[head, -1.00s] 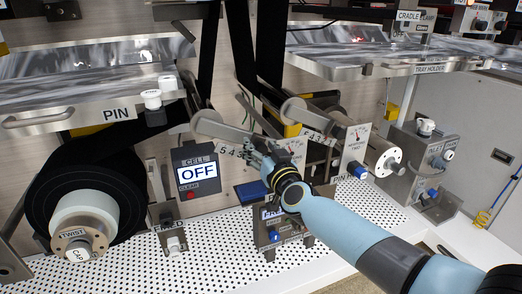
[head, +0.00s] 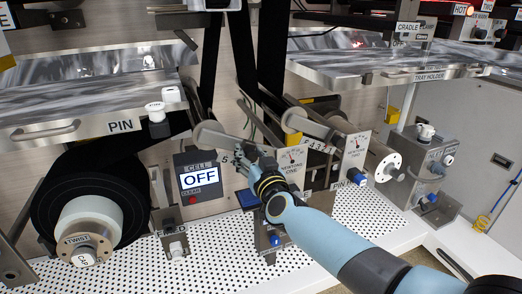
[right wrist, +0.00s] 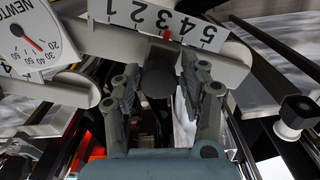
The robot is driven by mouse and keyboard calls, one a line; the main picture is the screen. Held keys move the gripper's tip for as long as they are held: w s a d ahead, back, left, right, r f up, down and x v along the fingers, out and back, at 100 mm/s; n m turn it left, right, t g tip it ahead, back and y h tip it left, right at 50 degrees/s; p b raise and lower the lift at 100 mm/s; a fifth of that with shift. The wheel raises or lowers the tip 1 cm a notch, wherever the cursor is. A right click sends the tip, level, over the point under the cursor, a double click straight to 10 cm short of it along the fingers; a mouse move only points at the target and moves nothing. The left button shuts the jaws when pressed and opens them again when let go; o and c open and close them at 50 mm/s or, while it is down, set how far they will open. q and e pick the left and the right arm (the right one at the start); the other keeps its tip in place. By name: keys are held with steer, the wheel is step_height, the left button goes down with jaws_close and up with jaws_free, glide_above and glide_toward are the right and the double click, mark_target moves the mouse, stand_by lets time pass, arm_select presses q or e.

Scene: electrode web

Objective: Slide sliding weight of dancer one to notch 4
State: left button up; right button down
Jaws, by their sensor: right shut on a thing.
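My right gripper (head: 250,162) is at the dancer one arm beside its gauge, and it covers most of the number strip there in the head view. In the right wrist view my right gripper (right wrist: 160,78) has its two fingers on either side of a dark round sliding weight (right wrist: 158,76) and is shut on it. Above the weight is a white number strip (right wrist: 175,24) with digits 5 to 1. A small red pointer (right wrist: 167,35) above the weight stands near digits 3 and 4; the exact notch is hard to tell. My left gripper is not in view.
The dancer one gauge (head: 291,157) is just right of the gripper. A second gauge (head: 357,147) and strip stand further right. The cell box (head: 199,177) reading OFF is at the left. A black roll (head: 50,190) stands at far left. The perforated bench (head: 210,240) in front is partly clear.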

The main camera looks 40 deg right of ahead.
steer(key=shift+w+a+r, duration=0.25)
steer(key=shift+a+r, duration=0.3)
steer(key=shift+a, duration=0.2)
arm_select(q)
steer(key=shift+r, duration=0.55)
arm_select(e)
steer(key=shift+f, duration=0.1)
steer(key=c, duration=0.9)
jaws_free()
steer(key=shift+c, duration=0.2)
steer(key=shift+s+f, duration=0.1)
steer(key=shift+s, duration=0.15)
steer(key=v, duration=1.1)
steer(key=shift+s, duration=0.3)
